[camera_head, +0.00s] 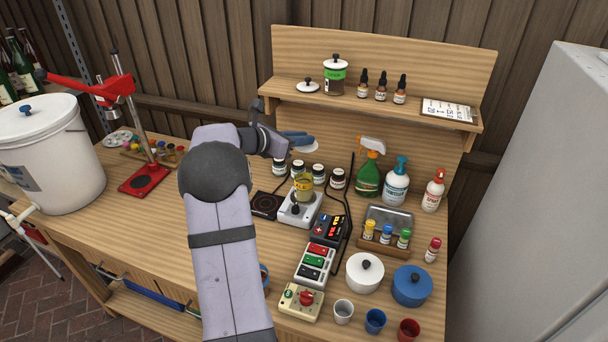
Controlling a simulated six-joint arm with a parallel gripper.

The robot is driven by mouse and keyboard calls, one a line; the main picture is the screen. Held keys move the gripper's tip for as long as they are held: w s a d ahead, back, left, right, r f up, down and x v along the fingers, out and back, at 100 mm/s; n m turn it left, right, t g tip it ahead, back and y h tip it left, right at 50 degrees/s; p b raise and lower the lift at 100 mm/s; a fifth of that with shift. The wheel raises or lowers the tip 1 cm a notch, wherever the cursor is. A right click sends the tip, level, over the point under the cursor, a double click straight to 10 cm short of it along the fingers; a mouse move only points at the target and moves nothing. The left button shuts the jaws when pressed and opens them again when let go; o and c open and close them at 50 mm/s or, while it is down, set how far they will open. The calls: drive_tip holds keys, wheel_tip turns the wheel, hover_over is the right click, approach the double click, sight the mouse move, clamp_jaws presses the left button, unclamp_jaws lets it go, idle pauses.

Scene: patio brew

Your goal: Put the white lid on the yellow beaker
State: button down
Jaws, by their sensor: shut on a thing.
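The yellow beaker (304,188) stands upright on a white stirrer-like device (297,210) in the middle of the bench. My gripper (302,138) is up behind it, above a row of small dark-labelled jars. Its blue fingers are shut on a white lid (305,147), whose pale edge shows below them. The lid is in the air, above and apart from the beaker. The fingers hide part of the lid. Another white lid with a dark knob (308,87) lies on the shelf.
Jars (319,173) stand close behind the beaker, and a black probe and cable (349,190) rise to its right. A green spray bottle (368,175) and pump bottles stand further right. The shelf (400,112) overhangs the back. Bench space left of the black plate (267,204) is partly clear.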

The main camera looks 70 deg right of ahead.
drive_tip(key=shift+w+f+n+t, duration=0.25)
drive_tip(key=shift+n+t, duration=0.15)
drive_tip(key=shift+t, duration=0.1)
drive_tip(key=p, duration=0.3)
hover_over(304, 186)
drive_tip(key=w+d, duration=0.1)
drive_tip(key=w, duration=0.1)
drive_tip(key=shift+f, duration=4.9)
drive_tip(key=shift+s+d+f, duration=0.1)
drive_tip(key=shift+s+d, duration=0.05)
drive_tip(key=shift+b, duration=0.3)
drive_tip(key=shift+f+b, duration=0.35)
drive_tip(key=shift+b, duration=0.05)
drive_tip(key=shift+f, duration=0.1)
drive_tip(key=c, duration=1.7)
unclamp_jaws()
